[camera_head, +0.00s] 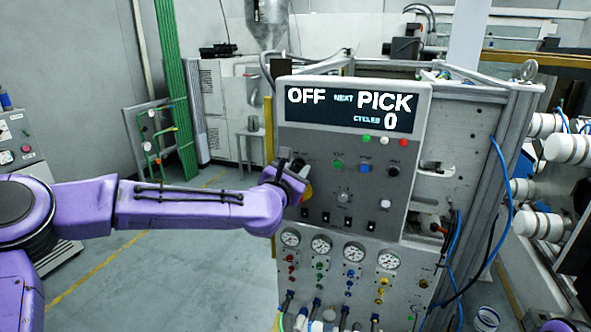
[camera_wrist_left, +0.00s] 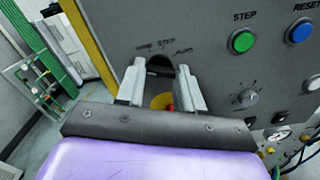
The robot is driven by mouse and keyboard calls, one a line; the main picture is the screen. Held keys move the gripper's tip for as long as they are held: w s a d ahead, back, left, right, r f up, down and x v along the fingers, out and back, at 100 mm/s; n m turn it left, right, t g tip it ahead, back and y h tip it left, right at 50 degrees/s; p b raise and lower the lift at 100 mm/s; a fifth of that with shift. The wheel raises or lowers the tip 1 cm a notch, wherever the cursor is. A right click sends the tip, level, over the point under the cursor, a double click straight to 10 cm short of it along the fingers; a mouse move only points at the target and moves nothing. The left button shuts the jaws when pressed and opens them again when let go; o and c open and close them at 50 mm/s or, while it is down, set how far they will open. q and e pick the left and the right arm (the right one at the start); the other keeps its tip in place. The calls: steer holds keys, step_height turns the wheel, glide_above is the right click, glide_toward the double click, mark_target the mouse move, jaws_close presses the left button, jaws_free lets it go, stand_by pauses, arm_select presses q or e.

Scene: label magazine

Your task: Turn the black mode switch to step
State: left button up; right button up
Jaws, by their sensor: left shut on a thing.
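The black mode switch (camera_wrist_left: 159,62) sits on the grey control panel, between my left gripper's fingertips in the left wrist view. My left gripper (camera_wrist_left: 160,72) is shut on the switch, with one finger on each side. In the head view, my left gripper (camera_head: 291,170) is at the panel's upper left and covers most of the switch. The display (camera_head: 350,109) reads OFF, NEXT PICK, CYCLES 0. My right gripper is out of view.
Below the switch is a yellow and red button (camera_wrist_left: 162,102), partly hidden by the fingers. To the right are a green STEP button (camera_wrist_left: 241,41), a blue RESET button (camera_wrist_left: 300,31) and a grey knob (camera_wrist_left: 248,98). Gauges (camera_head: 321,244) line the lower panel. Floor left of it is open.

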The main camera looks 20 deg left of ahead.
arm_select(q)
steer(key=shift+m, duration=0.3)
steer(key=m+b, duration=0.1)
steer(key=m, duration=0.1)
steer(key=shift+m, duration=0.4)
steer(key=m+b, duration=0.1)
steer(key=m, duration=0.3)
steer(key=shift+m, duration=0.3)
steer(key=m, duration=0.9)
steer(key=shift+m, duration=0.5)
steer(key=o, duration=1)
steer(key=shift+o, duration=0.2)
